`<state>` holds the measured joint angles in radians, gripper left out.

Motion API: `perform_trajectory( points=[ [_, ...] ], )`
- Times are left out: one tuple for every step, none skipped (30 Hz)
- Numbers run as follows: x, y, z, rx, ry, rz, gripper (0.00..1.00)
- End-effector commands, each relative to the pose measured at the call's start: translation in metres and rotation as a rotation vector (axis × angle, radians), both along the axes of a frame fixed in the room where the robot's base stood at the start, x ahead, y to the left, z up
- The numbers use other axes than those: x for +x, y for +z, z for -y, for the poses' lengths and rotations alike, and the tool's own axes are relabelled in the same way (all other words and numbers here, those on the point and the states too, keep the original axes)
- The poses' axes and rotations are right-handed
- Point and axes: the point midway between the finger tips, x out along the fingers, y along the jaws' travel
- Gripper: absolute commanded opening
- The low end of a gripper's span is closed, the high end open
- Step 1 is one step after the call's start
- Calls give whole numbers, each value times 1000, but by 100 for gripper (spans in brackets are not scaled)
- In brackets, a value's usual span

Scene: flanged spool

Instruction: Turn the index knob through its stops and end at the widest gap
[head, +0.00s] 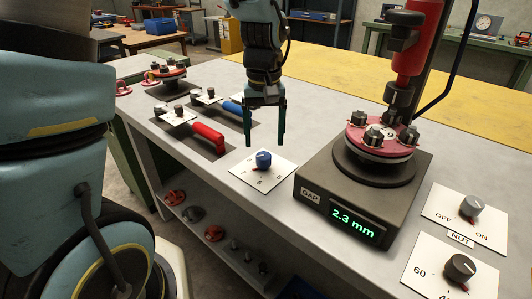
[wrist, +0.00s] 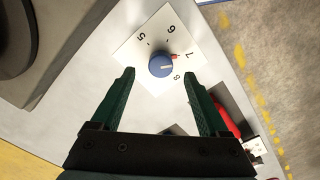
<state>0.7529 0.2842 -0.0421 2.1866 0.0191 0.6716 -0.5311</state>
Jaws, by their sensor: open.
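The blue index knob (head: 263,159) sits on a white plate (head: 245,172) with numbers on the bench, near its front edge. In the wrist view the knob (wrist: 161,66) is ringed by 5, 6, 7 and 8, and a red mark beside it lies near the 7. The gap gauge display (head: 355,221) reads 2.3 mm. My gripper (head: 265,141) is open and points down above the knob, with nothing in it. In the wrist view the knob appears between the two green fingertips, apparently untouched.
The dark gauge base (head: 313,170) with a pink flanged spool (head: 383,138) stands right of the knob. An OFF/ON nut knob (head: 470,206) and another dial (head: 460,267) are farther right. Red-handled (head: 208,137) and blue-handled (head: 232,108) clamps lie to the left.

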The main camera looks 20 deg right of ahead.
Motion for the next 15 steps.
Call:
perform_trajectory(
  points=[
    [-1,-10,-1,4,0,-4,78],
    [-1,-15,-1,5,0,-5,78],
    [-1,-22,-1,3,1,-4,78],
    [-1,-26,-1,3,1,-3,78],
    [-1,-31,-1,3,1,-3,78],
    [-1,-36,-1,3,1,-3,78],
    [0,-40,-1,2,1,-3,78],
    [-1,-43,-1,3,1,-3,78],
    [0,-46,-1,2,1,-2,78],
    [0,-48,0,0,1,-1,78],
    [0,-50,0,0,1,-1,78],
    [0,-52,-1,1,1,-1,78],
    [0,-53,-1,0,1,-1,78],
    [0,-54,0,0,1,-1,78],
    [0,-54,0,0,1,0,78]
  ],
)
